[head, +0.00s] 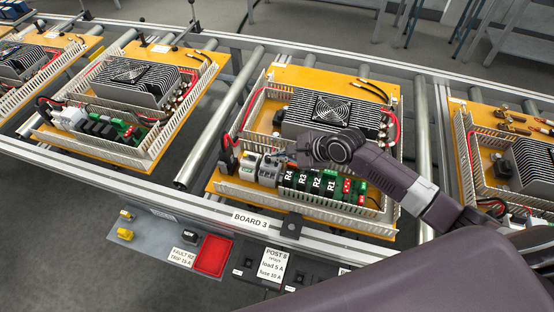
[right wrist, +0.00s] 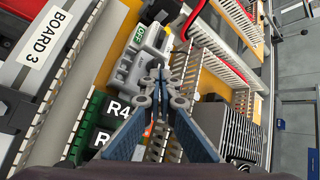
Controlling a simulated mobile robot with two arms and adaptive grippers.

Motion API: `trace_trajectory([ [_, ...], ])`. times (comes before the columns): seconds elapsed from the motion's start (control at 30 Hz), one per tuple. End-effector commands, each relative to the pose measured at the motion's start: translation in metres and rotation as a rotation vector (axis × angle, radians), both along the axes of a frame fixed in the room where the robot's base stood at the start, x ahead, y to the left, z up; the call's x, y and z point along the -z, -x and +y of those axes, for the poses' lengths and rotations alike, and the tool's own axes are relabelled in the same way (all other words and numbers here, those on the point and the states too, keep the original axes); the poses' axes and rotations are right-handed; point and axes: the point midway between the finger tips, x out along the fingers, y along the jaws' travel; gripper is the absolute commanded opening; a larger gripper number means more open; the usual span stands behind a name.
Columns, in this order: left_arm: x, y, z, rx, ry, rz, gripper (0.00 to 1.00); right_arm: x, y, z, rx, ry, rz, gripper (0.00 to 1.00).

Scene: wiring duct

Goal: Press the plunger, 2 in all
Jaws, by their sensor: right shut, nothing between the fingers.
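My right gripper (head: 284,158) reaches in from the right over the middle board (head: 222,187), its fingers shut and empty. In the right wrist view its closed fingertips (right wrist: 160,76) are at the white-grey breaker modules (right wrist: 134,66), beside the R4 relay. I cannot tell whether they touch. One module shows a green label (right wrist: 139,36) that seems to read OFF. In the head view the light grey modules (head: 249,166) stand left of the black relays (head: 316,183) marked R4 to R1. No plunger can be made out clearly; the fingers may hide it. My left gripper is out of view.
A finned heatsink with a fan (head: 331,111) stands behind the relays, with slotted duct walls (head: 308,203) around. Below the BOARD 3 label (head: 250,219) are a red tray (head: 213,256) and signs. Other boards sit left and right on the roller conveyor (head: 220,115).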

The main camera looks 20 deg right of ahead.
Motion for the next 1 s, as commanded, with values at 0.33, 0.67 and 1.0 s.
trace_trajectory([
  [0.33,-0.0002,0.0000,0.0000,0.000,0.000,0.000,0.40,0.0007,0.0000,0.0001,0.000,0.000,0.000,0.00],
  [0.67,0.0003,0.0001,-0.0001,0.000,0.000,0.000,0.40,0.0041,0.0001,0.0002,0.000,0.000,0.000,0.00],
  [1.0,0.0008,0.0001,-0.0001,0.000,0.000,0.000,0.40,0.0089,0.0004,-0.0002,0.000,0.001,0.001,0.00],
])
